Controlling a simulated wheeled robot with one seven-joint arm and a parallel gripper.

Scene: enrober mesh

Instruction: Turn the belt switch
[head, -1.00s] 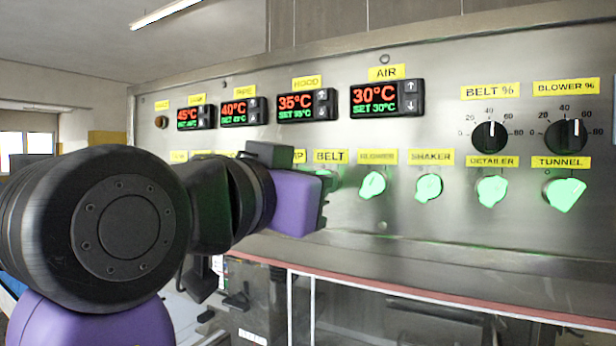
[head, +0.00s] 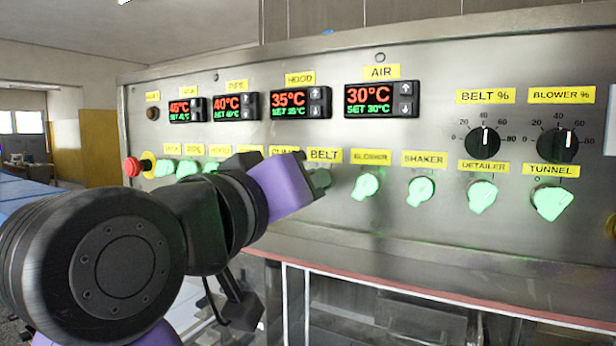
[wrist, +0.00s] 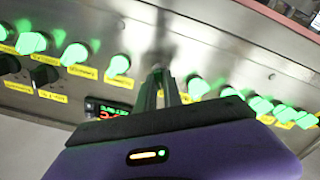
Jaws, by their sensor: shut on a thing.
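The belt switch (head: 322,178) is a small green knob under the yellow BELT label (head: 324,155) on the steel panel. It looks dimmer than the lit green knobs beside it. My gripper (head: 312,183) is at this switch and hides most of it in the head view. In the wrist view my gripper (wrist: 160,78) points at the panel, with its two dark fingers close together around the knob position. The fingers are shut on the switch. The knob's pointer angle cannot be made out.
The lit blower knob (head: 365,186) and shaker knob (head: 420,191) sit close to the right. Several lit knobs and a red emergency button (head: 132,167) are to the left. Temperature displays (head: 382,99) are above. A reddish ledge (head: 400,287) runs below the panel.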

